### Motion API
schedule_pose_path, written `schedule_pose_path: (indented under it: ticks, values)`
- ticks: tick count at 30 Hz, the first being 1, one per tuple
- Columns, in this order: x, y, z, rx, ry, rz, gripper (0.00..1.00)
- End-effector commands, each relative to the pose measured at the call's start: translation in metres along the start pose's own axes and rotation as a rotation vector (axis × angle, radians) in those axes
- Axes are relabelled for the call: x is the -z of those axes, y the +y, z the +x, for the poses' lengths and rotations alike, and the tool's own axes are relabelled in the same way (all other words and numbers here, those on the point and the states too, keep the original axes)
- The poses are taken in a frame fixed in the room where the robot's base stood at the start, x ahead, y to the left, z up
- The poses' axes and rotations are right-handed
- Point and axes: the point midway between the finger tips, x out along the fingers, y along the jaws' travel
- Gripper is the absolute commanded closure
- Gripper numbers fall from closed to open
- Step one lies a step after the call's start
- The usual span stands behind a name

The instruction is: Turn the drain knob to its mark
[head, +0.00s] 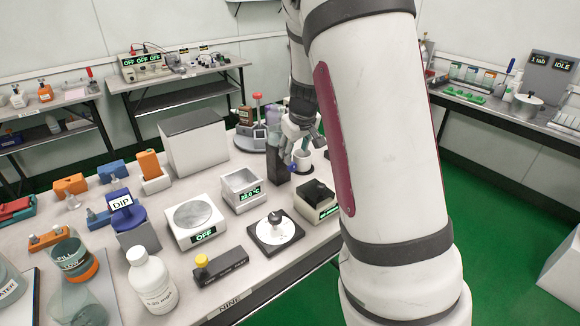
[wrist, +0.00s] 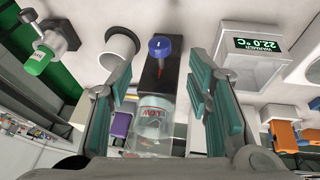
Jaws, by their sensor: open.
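A blue knob with a pale line (wrist: 162,47) sits on a black block, with a red mark beside it; I take it to be the drain knob. In the wrist view it lies in line with the gap between the fingers, beyond the tips. A clear vessel marked LOW (wrist: 152,128) stands by the block, between the fingers in the picture. My gripper (wrist: 160,84) is open and empty, its teal pads apart on either side. In the head view my gripper (head: 298,128) hangs above the dark block (head: 278,167), and the knob cannot be made out there.
A white cup (head: 302,160) stands right of the block; it also shows in the wrist view (wrist: 108,45). The warmer (head: 241,188) reading 22.0 °C is on the other side. A black-topped box (head: 316,198) and a stirrer-like plate (head: 275,232) stand nearer the front edge.

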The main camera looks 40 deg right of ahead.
Motion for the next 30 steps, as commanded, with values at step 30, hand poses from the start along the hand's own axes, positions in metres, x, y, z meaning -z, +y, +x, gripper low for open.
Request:
schedule_pose_path:
  ticks: [30]
  values:
    - [0.0,-0.001,0.08,0.001,0.0,0.0,0.86]
